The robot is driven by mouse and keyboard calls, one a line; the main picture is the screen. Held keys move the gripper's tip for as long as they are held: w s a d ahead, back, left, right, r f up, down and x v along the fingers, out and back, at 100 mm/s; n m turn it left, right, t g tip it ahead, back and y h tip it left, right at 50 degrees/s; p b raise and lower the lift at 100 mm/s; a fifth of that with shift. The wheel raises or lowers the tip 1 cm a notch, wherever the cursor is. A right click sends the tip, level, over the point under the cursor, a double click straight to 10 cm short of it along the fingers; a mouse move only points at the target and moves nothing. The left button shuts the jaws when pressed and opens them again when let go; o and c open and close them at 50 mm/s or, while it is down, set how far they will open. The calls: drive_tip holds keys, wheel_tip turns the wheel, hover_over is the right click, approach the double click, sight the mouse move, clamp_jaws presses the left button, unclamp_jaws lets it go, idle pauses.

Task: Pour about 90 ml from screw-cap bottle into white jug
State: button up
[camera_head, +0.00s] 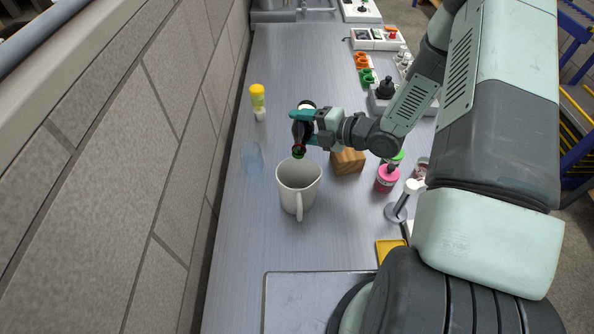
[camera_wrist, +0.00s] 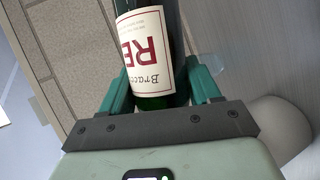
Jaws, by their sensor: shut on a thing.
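My gripper (camera_head: 303,116) is shut on a dark green bottle (camera_head: 300,134) with a cream label. In the wrist view the bottle (camera_wrist: 152,100) lies between both teal fingers, its label showing red letters. In the head view the bottle is tilted, with its neck end towards the white jug (camera_head: 297,203). The neck tip appears just above or beyond the jug's far rim; the exact gap is hard to tell. The jug stands upright, its handle towards the camera. I see no liquid stream, and the liquid levels are hidden.
A clear glass (camera_head: 251,158) stands left of the jug. A yellow-capped shaker (camera_head: 257,97) is farther back. A wooden block (camera_head: 347,161), a pink-topped jar (camera_head: 386,180) and a tamper-like tool (camera_head: 402,201) stand to the right. The counter in front of the jug is clear.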

drive_tip(key=shift+r+n+t, duration=0.4)
drive_tip(key=shift+r+n, duration=0.2)
drive_tip(key=shift+r, duration=0.25)
drive_tip(key=shift+w+d+r, duration=0.1)
drive_tip(key=shift+w+r, duration=0.05)
drive_tip(key=shift+w, duration=0.2)
idle(0.7)
drive_tip(key=shift+r+n+y, duration=0.3)
drive_tip(key=shift+r+n, duration=0.1)
idle(1.4)
drive_tip(key=f+m+g, duration=0.1)
drive_tip(key=f, duration=0.1)
drive_tip(key=w+f+m, duration=0.1)
drive_tip(key=f+m, duration=0.1)
drive_tip(key=shift+w+d+f+g+h, duration=0.1)
drive_tip(key=shift+f+g+h, duration=0.2)
drive_tip(key=shift+g+h, duration=0.1)
drive_tip(key=shift+f+m, duration=0.25)
drive_tip(key=shift+m, duration=0.05)
idle(1.5)
